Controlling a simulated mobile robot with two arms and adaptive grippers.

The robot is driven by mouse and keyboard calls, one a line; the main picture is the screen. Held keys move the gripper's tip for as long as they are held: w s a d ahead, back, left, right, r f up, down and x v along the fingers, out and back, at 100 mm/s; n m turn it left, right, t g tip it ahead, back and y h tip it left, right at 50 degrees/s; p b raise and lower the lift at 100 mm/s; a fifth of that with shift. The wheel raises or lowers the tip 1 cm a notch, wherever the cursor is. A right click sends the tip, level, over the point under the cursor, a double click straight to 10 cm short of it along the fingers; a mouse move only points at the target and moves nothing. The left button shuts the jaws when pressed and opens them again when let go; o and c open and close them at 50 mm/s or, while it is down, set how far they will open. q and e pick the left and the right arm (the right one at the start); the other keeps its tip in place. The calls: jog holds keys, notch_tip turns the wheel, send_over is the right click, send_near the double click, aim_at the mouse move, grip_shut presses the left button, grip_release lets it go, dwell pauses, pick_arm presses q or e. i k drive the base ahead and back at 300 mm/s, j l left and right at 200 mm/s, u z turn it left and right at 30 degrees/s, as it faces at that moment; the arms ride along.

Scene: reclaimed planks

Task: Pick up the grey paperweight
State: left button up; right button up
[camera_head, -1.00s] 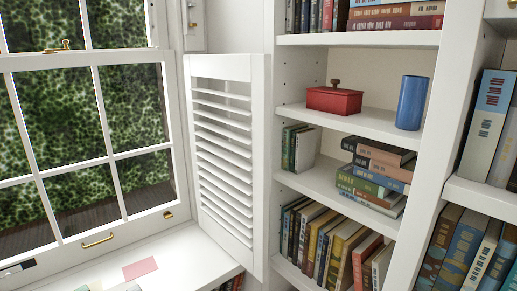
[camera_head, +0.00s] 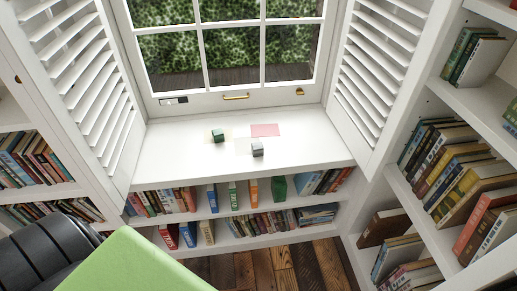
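The grey paperweight (camera_head: 257,149) is a small block on the white window seat (camera_head: 180,158), right of centre. A pink sheet (camera_head: 265,130) lies flat behind the grey paperweight. Neither of my grippers is in view.
Below the seat is a low bookshelf (camera_head: 225,220) with several books. Tall bookshelves (camera_head: 420,190) stand at the right, with more shelves at the left (camera_head: 35,185). Louvred shutters (camera_head: 375,75) flank the window. A large light-green surface (camera_head: 130,265) and black rounded shapes fill the lower left corner.

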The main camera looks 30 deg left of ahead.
aim_at(257, 150)
jog(key=i+j, duration=0.1)
jog(key=i, duration=0.35)
jog(key=i+u, duration=0.5)
jog(key=l+u, duration=0.2)
jog(key=u, duration=0.15)
jog(key=i+l+u, duration=0.1)
jog(key=l+u, duration=0.15)
jog(key=u, duration=0.15)
